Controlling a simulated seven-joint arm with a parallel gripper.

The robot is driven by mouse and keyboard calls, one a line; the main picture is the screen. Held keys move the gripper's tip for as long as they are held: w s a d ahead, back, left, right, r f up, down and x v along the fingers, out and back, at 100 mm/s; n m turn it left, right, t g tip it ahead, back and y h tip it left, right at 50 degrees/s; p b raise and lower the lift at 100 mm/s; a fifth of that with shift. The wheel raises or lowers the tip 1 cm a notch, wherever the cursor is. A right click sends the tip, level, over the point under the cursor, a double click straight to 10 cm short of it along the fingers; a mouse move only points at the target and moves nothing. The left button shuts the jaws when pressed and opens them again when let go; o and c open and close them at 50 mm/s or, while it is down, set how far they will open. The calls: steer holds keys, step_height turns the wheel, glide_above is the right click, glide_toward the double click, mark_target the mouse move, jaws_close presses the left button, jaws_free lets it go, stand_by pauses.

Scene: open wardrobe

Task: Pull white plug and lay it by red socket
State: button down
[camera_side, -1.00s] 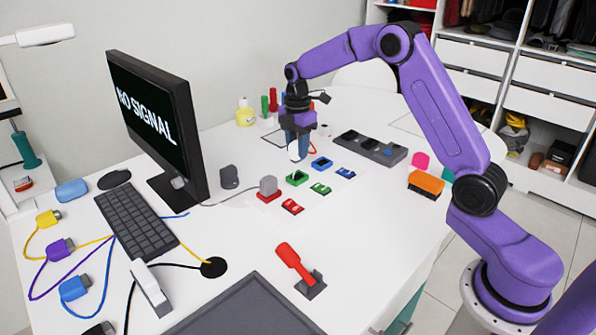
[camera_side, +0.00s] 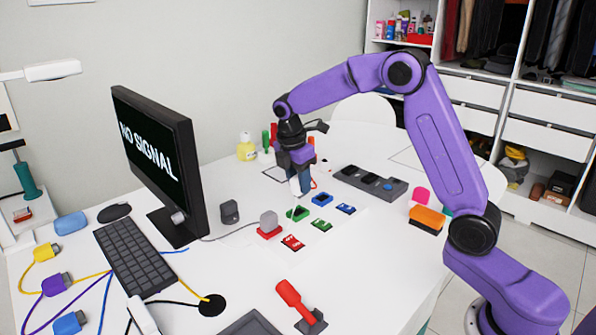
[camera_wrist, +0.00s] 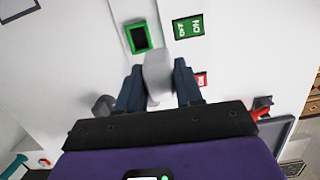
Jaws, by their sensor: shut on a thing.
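My gripper (camera_side: 299,184) is shut on the white plug (camera_wrist: 158,74), which sits between its two dark fingers in the wrist view. In the side view the plug shows as a pale tip (camera_side: 294,187) behind the green socket (camera_side: 297,213). The green socket (camera_wrist: 138,38) looks empty, with a dark opening beside the plug. The red socket (camera_side: 269,233) is nearer the monitor, with a grey plug (camera_side: 268,219) standing in it. The gap between the white plug and the table is hard to judge.
Red (camera_side: 292,243), green (camera_side: 321,225) and blue (camera_side: 346,208) labels lie by the sockets. A blue socket (camera_side: 321,199) and a dark strip (camera_side: 369,182) are to the right. The monitor (camera_side: 160,160) stands left.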

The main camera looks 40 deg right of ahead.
steer(key=s+a+r+h, duration=0.1)
steer(key=s+a+h, duration=0.2)
steer(key=s+h, duration=0.55)
steer(key=s+a+r+h, duration=0.1)
steer(key=s+a+h, duration=0.25)
steer(key=s, duration=0.95)
steer(key=shift+h, duration=0.3)
steer(key=shift+w+a+f, duration=0.1)
steer(key=shift+f, duration=6.8)
steer(key=shift+c, duration=1.7)
jaws_free()
